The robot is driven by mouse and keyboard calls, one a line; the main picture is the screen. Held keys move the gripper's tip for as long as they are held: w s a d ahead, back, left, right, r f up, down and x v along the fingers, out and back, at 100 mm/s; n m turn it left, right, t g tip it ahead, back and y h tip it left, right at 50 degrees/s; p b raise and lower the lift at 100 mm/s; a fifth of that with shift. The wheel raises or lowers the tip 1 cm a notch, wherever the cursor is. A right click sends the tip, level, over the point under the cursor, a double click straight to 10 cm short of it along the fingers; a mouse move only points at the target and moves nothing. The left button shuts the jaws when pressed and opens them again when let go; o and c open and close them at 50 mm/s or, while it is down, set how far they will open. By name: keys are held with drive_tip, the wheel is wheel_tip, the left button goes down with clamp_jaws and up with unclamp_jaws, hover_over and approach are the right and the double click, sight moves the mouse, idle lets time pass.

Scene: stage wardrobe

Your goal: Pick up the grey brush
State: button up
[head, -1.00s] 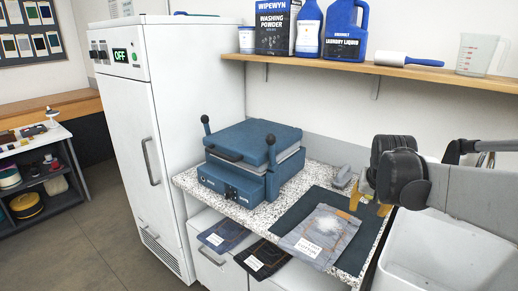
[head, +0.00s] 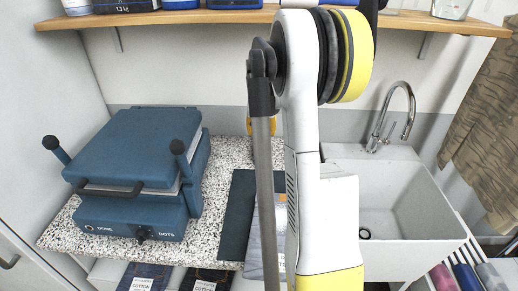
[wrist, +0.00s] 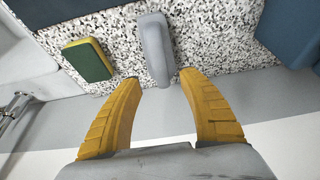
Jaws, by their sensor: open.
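The grey brush (wrist: 156,45) lies on the speckled worktop (wrist: 215,40) in the wrist view, its long side running up the picture. My gripper (wrist: 160,78) has two yellow fingers, spread apart with nothing between them held. The brush's near end appears between the fingertips in the picture, and I see no finger pressing on it. I cannot tell the height gap between them. In the head view my arm hides the brush and most of my gripper; only a bit of yellow finger shows beside the arm.
A green and yellow sponge (wrist: 88,60) lies left of the brush. The blue heat press (head: 140,165) stands left on the worktop, the white sink (head: 400,195) with a tap to the right. A dark mat (head: 237,215) lies in front; a shelf (head: 170,18) runs above.

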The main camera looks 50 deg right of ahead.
sight(261, 139)
drive_tip(key=b+x, duration=0.2)
drive_tip(key=x, duration=0.4)
drive_tip(key=shift+w+f+b, duration=0.1)
drive_tip(key=shift+f+b, duration=0.3)
drive_tip(key=shift+r, duration=0.1)
drive_tip(key=shift+c, duration=0.8)
clamp_jaws()
